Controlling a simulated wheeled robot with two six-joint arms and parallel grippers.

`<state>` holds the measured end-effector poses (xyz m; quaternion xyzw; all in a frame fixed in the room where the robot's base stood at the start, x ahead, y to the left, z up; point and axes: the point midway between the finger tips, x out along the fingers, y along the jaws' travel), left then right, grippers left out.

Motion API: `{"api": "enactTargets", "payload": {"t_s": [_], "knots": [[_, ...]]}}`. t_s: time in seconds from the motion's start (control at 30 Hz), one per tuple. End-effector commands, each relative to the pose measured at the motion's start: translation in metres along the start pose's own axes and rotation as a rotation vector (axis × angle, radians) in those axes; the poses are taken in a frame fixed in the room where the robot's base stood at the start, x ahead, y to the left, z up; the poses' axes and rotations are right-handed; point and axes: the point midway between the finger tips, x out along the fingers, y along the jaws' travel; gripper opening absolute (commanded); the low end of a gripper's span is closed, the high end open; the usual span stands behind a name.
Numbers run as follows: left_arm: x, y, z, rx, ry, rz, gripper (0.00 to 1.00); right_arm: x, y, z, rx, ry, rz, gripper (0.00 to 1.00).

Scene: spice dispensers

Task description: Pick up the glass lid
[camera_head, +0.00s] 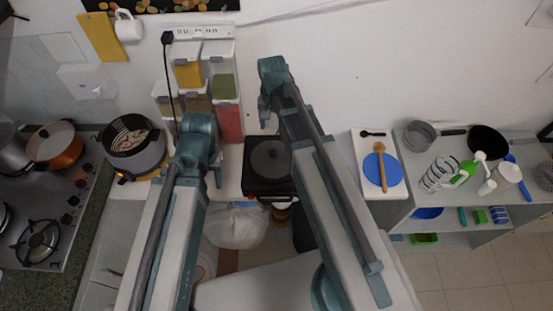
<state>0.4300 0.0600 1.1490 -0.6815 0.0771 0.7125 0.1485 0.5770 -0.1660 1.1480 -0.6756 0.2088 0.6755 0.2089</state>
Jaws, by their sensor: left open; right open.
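I cannot make out a glass lid for certain. A dark round disc (269,158) lies on a black square cooker (270,188) on the counter between my arms; I cannot tell if it is a lid or a hot plate. My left gripper (217,174) is mostly hidden behind its own wrist, left of the cooker, and is open. My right gripper (265,112) is above and behind the cooker, close to the wall side, and is open. Neither gripper is seen holding anything, and their fingertips are hard to see.
Spice dispensers (222,88) stand against the wall between the grippers. A dark pot (136,150) stands left of my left arm, and a copper pot (56,146) sits on the stove.

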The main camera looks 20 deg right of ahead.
Motion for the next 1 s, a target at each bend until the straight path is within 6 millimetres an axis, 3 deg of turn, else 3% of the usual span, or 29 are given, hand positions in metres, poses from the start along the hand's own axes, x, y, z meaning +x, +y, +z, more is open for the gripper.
{"api": "enactTargets", "payload": {"t_s": [0.53,1.0], "knots": [[0.075,0.007,-0.005,0.003,0.002,-0.001,0.50,0.076,0.000,0.001,-0.002,0.000,0.000,0.74],[0.091,0.008,-0.006,0.008,0.002,-0.002,0.50,0.091,0.000,0.002,-0.002,0.000,0.000,0.74]]}}
